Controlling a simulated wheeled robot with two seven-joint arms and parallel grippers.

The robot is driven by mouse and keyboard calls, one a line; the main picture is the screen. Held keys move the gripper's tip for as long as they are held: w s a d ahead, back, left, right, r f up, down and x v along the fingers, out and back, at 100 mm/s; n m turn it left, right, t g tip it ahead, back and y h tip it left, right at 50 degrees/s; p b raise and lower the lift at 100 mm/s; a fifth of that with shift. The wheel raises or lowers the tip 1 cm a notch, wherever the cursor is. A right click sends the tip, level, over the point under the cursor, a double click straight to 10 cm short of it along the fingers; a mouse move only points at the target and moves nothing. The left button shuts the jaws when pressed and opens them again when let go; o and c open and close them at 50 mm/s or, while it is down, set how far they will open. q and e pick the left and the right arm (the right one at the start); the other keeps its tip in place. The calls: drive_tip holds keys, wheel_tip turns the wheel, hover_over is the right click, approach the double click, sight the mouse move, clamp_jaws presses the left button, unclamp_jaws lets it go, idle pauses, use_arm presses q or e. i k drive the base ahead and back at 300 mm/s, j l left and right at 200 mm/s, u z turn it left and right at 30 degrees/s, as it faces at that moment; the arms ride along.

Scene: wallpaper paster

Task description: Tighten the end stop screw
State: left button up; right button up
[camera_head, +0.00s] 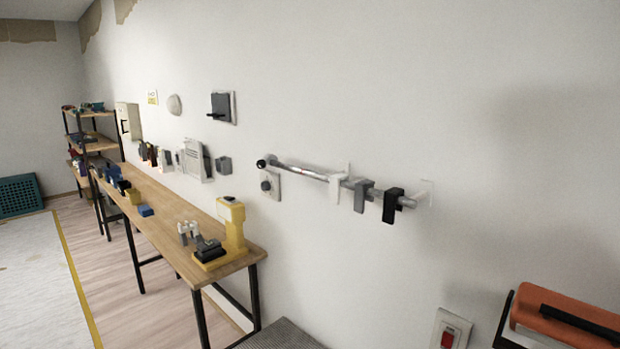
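A metal rail (300,171) is mounted on the white wall, right of the picture's middle. Its left end has a round black knob (261,163). A white bracket (338,188), a grey block (363,195) and a black block (392,206) sit along its right half. The rail's right end meets a pale wall plate (425,193). A grey plate with a dark round knob (266,185) is on the wall under the left end. I cannot tell which part is the end stop screw. Neither of my grippers is in view.
A long wooden workbench (165,205) with black legs runs along the wall at left, holding a yellow device (233,225) and small items. Shelves (95,143) stand behind it. At lower right are a red switch (449,335) and an orange-and-black object (565,313). Floor at left is open.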

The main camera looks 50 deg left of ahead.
sight(261, 164)
drive_tip(key=u, duration=1.9)
drive_tip(key=i+j+z, duration=0.2)
